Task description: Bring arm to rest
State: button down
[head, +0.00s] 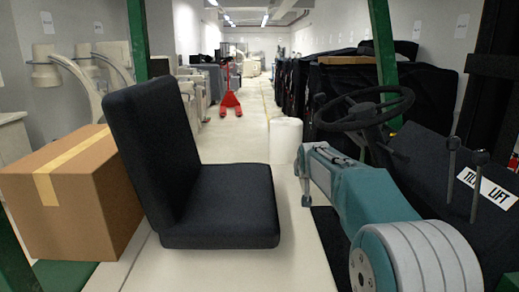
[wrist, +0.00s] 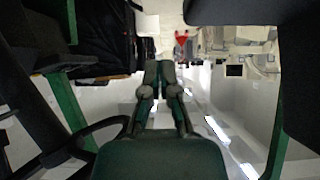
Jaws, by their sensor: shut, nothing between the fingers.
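My gripper (wrist: 159,68) is in the middle of the wrist view, where the scene appears upside down. Its two dark fingers are together at the tips, with nothing seen between them. It points along the aisle. In the head view my teal and grey arm (head: 357,192) is folded low between the black seat (head: 221,200) and the steering wheel (head: 364,108).
A cardboard box (head: 78,205) stands left of the seat. Green posts (head: 137,40) frame the cab. Levers (head: 476,180) are at the right. A white cylinder (head: 286,138) stands beyond my arm. A red pallet jack (head: 230,95) is far down the aisle, with dark-covered carts on the right.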

jog(key=s+r+g, duration=0.1)
jog(key=s+r, duration=0.2)
jog(key=s, duration=1.1)
jog(key=s+f+g, duration=0.2)
jog(key=s+f, duration=0.3)
jog(key=s, duration=1.1)
jog(key=s+d+f+g, duration=0.1)
jog(key=s+f, duration=0.4)
jog(key=s, duration=1.1)
jog(key=shift+d+f+g, duration=0.15)
jog(key=shift+g, duration=0.35)
